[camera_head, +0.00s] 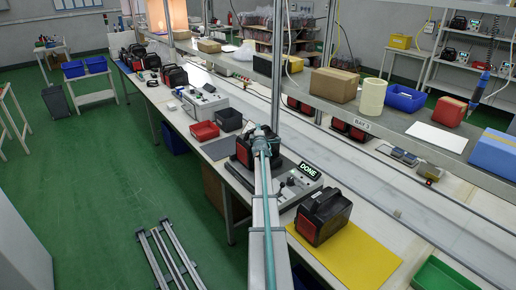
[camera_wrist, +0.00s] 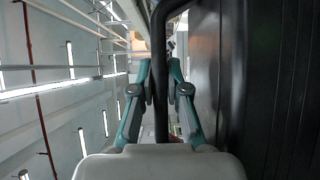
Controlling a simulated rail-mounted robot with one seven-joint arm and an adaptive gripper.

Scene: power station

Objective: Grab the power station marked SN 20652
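A black and red power station (camera_head: 245,150) sits on the grey test unit whose display (camera_head: 309,171) reads DONE. My gripper (camera_head: 262,138) is at the top of this power station, and my arm hides part of it. In the wrist view, my gripper's teal fingers (camera_wrist: 161,78) are close on both sides of a black handle (camera_wrist: 161,30) and look shut on it. The dark body of the power station (camera_wrist: 260,90) fills the right of that view. Another black and red power station (camera_head: 323,214) stands on the yellow mat (camera_head: 362,262). No serial number is readable.
More power stations (camera_head: 174,76) stand farther along the bench. A red bin (camera_head: 204,131) and a dark bin (camera_head: 228,119) are beyond the test unit. A shelf (camera_head: 395,118) with boxes runs above the bench on the right. Metal rails (camera_head: 170,258) lie on the green floor.

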